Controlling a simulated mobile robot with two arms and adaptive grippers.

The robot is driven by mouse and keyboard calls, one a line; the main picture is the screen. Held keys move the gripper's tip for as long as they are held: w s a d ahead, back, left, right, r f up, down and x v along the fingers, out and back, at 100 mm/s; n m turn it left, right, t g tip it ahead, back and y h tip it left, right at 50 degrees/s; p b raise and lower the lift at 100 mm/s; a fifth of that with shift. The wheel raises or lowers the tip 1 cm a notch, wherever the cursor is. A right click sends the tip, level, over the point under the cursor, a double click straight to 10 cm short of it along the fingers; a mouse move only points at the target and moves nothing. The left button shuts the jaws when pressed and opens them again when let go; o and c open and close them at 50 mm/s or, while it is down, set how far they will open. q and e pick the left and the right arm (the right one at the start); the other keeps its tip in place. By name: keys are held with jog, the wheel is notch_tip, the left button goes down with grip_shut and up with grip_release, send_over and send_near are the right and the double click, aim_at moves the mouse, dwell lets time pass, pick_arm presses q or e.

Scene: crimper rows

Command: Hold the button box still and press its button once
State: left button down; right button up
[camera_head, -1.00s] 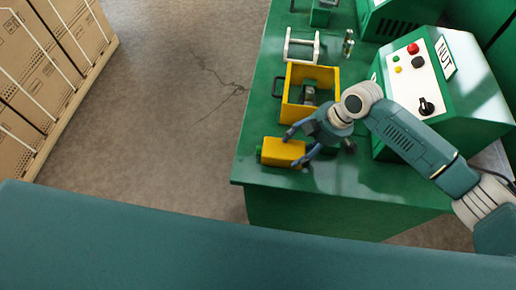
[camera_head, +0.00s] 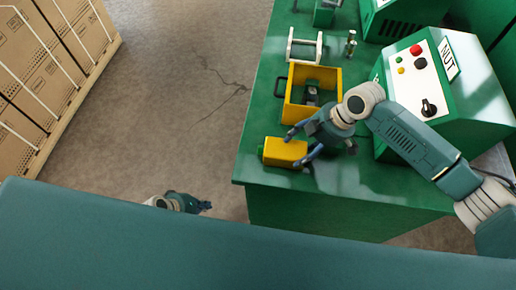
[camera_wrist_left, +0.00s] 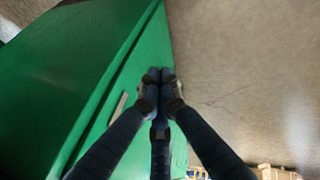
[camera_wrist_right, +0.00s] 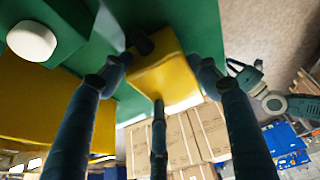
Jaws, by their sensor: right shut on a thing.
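The yellow button box (camera_head: 281,152) lies on the green bench near its front left corner. My right gripper (camera_head: 302,146) is shut on the box from the right. In the right wrist view the yellow box (camera_wrist_right: 165,77) sits between the fingers, with a dark knob on its far end. My left gripper (camera_head: 200,206) is off the bench, left of and nearer than the box, apart from it. In the left wrist view its fingertips (camera_wrist_left: 160,77) are together and empty. It also shows in the right wrist view (camera_wrist_right: 246,74).
A yellow open bin (camera_head: 320,115) with a grey item stands just behind the box. A white frame (camera_head: 304,47) and a green machine with a control panel (camera_head: 420,72) stand further back. Floor left of the bench is clear up to stacked cartons (camera_head: 50,70).

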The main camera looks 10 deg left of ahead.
pick_arm(q)
jog(key=w+d+r+t+h, duration=0.3)
jog(key=w+r, duration=0.7)
jog(key=r, duration=0.4)
jog(key=h, duration=0.3)
send_near(247, 154)
jog(key=w+a, duration=0.2)
jog(key=w, duration=0.3)
jog(key=shift+a+f+t, duration=0.2)
jog(key=shift+f+t, duration=0.1)
jog(key=shift+t, duration=0.1)
jog(key=shift+d, duration=4.4)
jog(key=shift+w+d+f, duration=0.1)
jog(key=shift+d, duration=0.05)
jog(key=shift+w+d, duration=0.1)
jog(key=shift+d, duration=0.15)
